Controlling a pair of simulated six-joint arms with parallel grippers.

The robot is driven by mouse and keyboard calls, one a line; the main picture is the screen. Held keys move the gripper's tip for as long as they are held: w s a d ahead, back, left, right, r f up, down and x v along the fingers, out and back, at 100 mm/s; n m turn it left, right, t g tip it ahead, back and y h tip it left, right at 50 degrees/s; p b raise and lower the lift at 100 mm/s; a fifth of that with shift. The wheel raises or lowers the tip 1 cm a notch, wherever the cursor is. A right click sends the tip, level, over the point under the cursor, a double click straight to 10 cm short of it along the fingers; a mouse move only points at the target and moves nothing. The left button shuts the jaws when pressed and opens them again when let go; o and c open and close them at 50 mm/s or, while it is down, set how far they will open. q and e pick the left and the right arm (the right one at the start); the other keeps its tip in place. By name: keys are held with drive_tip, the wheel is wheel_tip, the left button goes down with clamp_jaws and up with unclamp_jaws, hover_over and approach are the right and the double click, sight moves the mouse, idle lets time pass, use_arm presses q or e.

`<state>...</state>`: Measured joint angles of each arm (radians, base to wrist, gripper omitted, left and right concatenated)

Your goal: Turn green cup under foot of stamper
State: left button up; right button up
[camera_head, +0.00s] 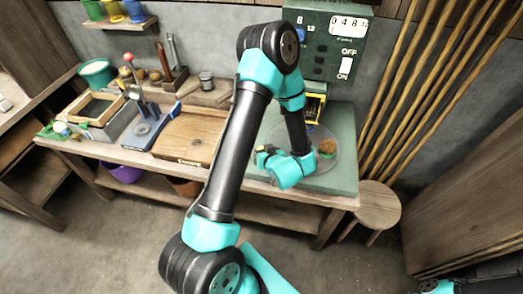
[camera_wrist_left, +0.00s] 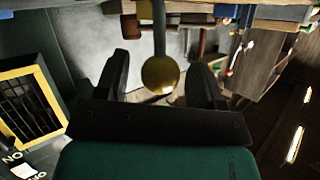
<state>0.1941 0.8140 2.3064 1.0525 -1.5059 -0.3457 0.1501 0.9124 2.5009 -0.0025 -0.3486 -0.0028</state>
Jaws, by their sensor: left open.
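A green-rimmed cup (camera_head: 327,147) with brown-orange contents sits on a round clear disc at the right end of the bench, just right of my left wrist. The stamper's tall green panel (camera_head: 315,50) stands behind it, with a counter and an OFF/ON switch. My left gripper (camera_head: 262,153) is left of the cup and turned away from it. In the left wrist view my gripper (camera_wrist_left: 160,80) is open, with a brass ball knob (camera_wrist_left: 159,75) on a grey rod showing between the fingers. I cannot tell contact. The stamper's foot is not clearly visible.
A wooden board (camera_head: 190,137), a red-knobbed lever press (camera_head: 140,95) and a wooden-topped box (camera_head: 95,110) stand along the bench to the left. A round stool (camera_head: 368,205) and leaning poles (camera_head: 420,90) are at the right. My left arm covers the middle.

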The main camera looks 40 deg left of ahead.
use_arm(q)
drive_tip(key=shift+a, duration=0.2)
clamp_jaws()
idle(0.6)
